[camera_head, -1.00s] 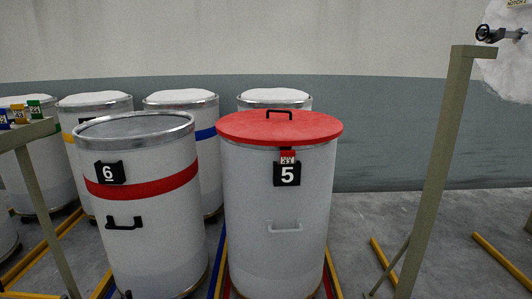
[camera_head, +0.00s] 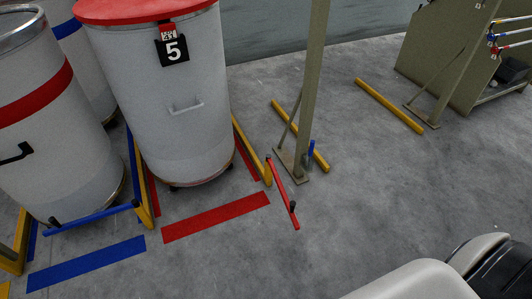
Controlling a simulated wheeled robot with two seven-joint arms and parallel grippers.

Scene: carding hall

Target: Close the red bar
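The red bar (camera_head: 282,190) is a thin bar low over the floor, at the front right of the bay holding can 5 (camera_head: 172,115). Its far end meets the front end of the yellow rail (camera_head: 254,151) right of the can. From there it points toward me and slightly right, swung out, not across the bay front. A small dark knob or handle (camera_head: 292,206) is near its free end. Can 5 has a red lid (camera_head: 140,8) and stands behind a red floor stripe (camera_head: 215,216). Neither gripper is visible; a white and black part of mine shows at bottom right.
A blue bar (camera_head: 92,219) lies across the front of the left bay, before a red-banded can (camera_head: 45,120). A beige post (camera_head: 305,90) with a foot plate and a small blue piece (camera_head: 311,149) stands behind the red bar. Grey floor in front is clear.

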